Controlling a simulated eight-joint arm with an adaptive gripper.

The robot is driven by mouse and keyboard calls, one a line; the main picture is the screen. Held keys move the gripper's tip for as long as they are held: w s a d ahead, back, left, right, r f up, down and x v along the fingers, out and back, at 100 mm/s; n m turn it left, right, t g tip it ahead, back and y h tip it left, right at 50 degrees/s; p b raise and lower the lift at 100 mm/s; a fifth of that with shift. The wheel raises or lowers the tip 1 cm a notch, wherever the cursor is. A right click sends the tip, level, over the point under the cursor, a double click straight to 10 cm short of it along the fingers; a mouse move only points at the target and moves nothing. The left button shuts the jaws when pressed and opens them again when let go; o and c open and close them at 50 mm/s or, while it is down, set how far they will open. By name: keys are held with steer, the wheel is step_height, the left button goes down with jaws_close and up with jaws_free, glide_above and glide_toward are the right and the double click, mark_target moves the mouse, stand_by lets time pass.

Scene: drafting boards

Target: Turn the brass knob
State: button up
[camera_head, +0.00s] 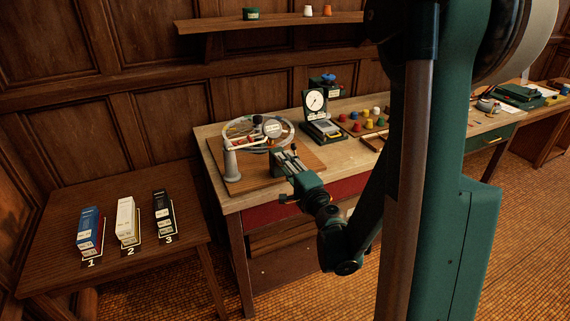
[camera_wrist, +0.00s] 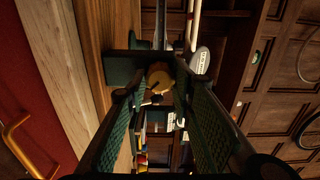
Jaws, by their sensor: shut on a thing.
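The brass knob (camera_wrist: 160,76) shows in the wrist view between the pads of my gripper (camera_wrist: 157,95). It is round and yellow-brass, with a dark mark on its face. My gripper is shut on the knob, with one finger on each side. In the head view my gripper (camera_head: 290,165) reaches in at the front of the instrument on the wooden base board. The knob is hidden or too small to make out there. A dark green block (camera_wrist: 120,68) sits beside the knob in the wrist view.
The instrument's grey post (camera_head: 231,162) and round glass dish stand on the workbench (camera_head: 233,205). A dial gauge (camera_head: 315,103) and several coloured knobs (camera_head: 368,124) stand to the right. A side table holds three numbered boxes (camera_head: 125,218). A brass drawer handle (camera_wrist: 20,145) juts out in the wrist view.

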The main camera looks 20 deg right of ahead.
stand_by(0.3)
steer(key=o, duration=0.9)
steer(key=shift+r, duration=0.2)
